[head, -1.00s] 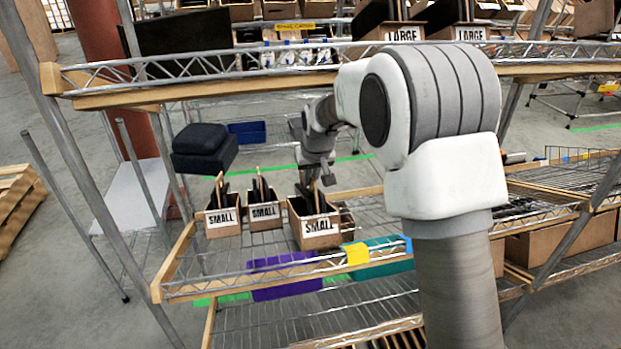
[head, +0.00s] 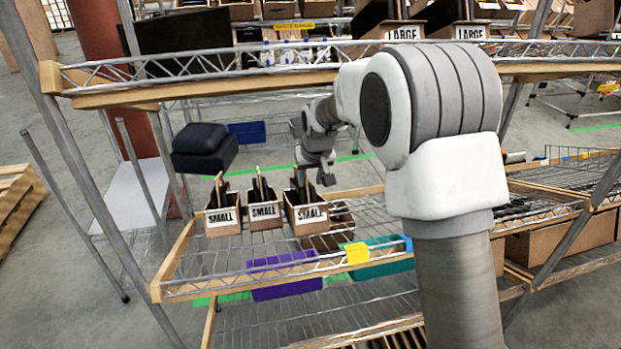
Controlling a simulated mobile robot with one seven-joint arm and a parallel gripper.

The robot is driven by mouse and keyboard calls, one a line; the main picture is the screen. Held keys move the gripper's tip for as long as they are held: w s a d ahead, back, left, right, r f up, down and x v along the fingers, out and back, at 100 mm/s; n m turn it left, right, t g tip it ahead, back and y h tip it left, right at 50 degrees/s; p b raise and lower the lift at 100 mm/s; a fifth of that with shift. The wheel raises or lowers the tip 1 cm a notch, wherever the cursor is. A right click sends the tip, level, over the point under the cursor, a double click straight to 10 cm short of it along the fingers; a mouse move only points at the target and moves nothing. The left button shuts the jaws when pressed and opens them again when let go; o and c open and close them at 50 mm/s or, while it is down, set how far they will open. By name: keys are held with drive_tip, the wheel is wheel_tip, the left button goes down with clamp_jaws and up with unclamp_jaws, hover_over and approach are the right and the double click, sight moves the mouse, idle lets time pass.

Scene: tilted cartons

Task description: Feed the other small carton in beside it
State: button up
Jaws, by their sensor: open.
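Three cartons labelled SMALL stand side by side at the left part of the middle wire shelf (head: 240,262). They are the left small carton (head: 222,219), the middle small carton (head: 265,215) and the right small carton (head: 307,214). Each holds dark upright items. My gripper (head: 326,180) is open and empty, just above and to the right of the right carton's back. My arm hides part of the shelf to the right.
A purple bin (head: 285,275) and a teal bin (head: 380,255) hang at the shelf's front edge. The upper shelf holds LARGE cartons (head: 403,32).

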drive_tip(key=a+p+v, duration=0.1)
drive_tip(key=v, duration=0.6)
drive_tip(key=shift+d+r, duration=0.3)
drive_tip(key=shift+d, duration=0.25)
drive_tip(key=shift+s, duration=0.15)
